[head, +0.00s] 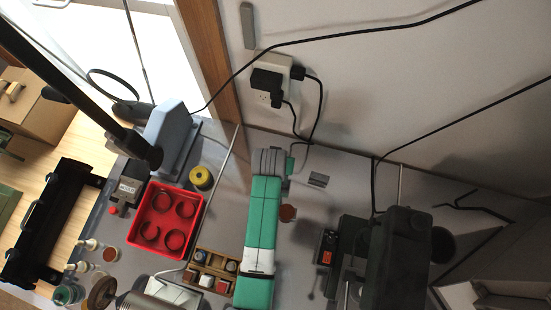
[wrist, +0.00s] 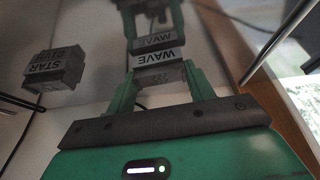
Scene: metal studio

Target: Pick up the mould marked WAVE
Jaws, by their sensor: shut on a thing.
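The mould marked WAVE (wrist: 158,57) is a small grey block with a pale label. In the wrist view it sits between the two green fingers of my gripper (wrist: 160,80), which is shut on it. A second, dimmer WAVE label and green finger shapes above it look like a reflection in the shiny surface. I cannot tell whether the mould touches that surface. A grey mould marked STAR (wrist: 55,70) stands apart to the left. In the head view a grey block (head: 318,180), apparently STAR, lies right of my green arm. WAVE's label cannot be read there.
A dark machine (head: 395,255) stands right.

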